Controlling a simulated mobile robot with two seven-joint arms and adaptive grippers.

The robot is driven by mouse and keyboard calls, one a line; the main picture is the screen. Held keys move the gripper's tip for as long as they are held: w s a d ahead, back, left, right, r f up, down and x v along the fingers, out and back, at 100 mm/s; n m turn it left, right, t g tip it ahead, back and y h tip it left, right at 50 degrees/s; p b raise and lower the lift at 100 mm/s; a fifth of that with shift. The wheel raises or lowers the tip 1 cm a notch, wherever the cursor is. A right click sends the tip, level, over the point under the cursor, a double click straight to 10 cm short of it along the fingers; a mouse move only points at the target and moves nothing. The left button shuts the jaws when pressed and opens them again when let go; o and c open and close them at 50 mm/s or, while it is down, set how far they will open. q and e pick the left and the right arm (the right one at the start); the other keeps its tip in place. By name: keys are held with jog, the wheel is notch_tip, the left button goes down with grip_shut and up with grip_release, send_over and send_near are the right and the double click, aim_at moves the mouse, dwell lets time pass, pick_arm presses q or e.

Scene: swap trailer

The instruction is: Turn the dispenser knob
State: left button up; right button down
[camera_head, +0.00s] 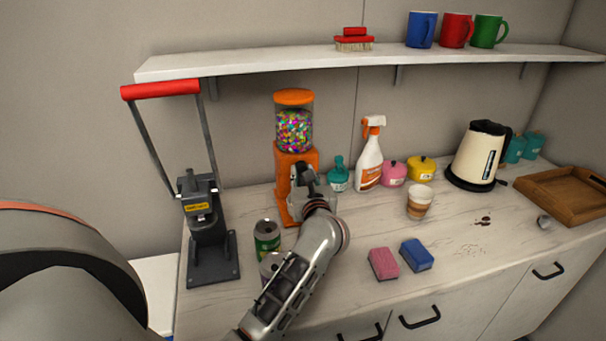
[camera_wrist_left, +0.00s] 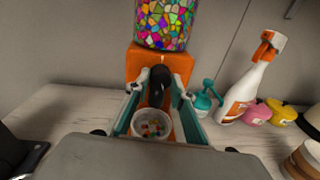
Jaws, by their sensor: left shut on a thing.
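The orange candy dispenser (camera_head: 294,98) stands on the counter against the wall, its clear globe full of coloured candies. It also shows in the left wrist view (camera_wrist_left: 183,62). My left gripper (camera_head: 304,178) is at the front of the dispenser and hides its knob in the head view. In the left wrist view my left gripper's fingers (camera_wrist_left: 160,84) are closed around the dark knob (camera_wrist_left: 160,90), one on each side. A white cup (camera_wrist_left: 152,123) with a few candies in it shows below the knob, between the fingers. My right gripper is not in view.
A green can (camera_head: 267,236) and a partly hidden second can stand beside my left arm. A lever press (camera_head: 209,240) is at the left. A teal bottle (camera_head: 338,176) and a spray bottle (camera_head: 369,160) are right of the dispenser. Sponges (camera_head: 383,263) lie in front; a shelf (camera_head: 300,62) runs above.

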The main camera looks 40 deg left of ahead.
pick_arm(q)
jog(key=o, duration=1.1)
jog(key=shift+d, duration=0.1)
jog(key=v, duration=1.2)
